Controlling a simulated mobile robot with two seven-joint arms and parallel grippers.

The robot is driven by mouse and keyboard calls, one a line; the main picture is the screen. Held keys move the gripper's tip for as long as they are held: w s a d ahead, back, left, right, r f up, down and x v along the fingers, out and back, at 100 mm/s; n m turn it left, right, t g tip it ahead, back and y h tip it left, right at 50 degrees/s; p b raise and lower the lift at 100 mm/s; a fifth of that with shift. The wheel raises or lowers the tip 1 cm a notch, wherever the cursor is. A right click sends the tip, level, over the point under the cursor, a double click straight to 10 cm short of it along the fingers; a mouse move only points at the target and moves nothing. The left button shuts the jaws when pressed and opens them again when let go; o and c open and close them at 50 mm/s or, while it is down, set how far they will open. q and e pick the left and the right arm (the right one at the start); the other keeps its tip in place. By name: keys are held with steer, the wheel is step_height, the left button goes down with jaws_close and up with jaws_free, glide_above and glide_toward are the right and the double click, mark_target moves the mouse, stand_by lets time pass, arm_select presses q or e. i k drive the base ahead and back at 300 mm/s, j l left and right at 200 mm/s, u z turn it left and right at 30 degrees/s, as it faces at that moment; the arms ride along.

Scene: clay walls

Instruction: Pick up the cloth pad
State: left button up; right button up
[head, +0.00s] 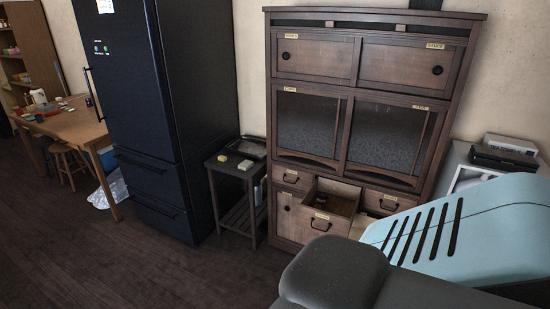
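No thing in the head view can be surely told as the cloth pad. A small pale yellow block-like item (245,165) lies on top of a small dark side table (228,169) between the fridge and the wooden cabinet. A smaller, light-coloured flat item (222,158) lies to its left on the same top. Either is too small to identify. Neither of my grippers is in view, so their state does not show.
A dark fridge (150,110) stands left of the side table. A wooden cabinet (365,130) stands right, with one drawer (322,220) pulled open. A wooden table (75,125) with small items and stools is at far left. Dark floor (130,260) in front is clear.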

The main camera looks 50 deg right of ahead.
mark_target(246, 165)
steer(key=z, duration=1.5)
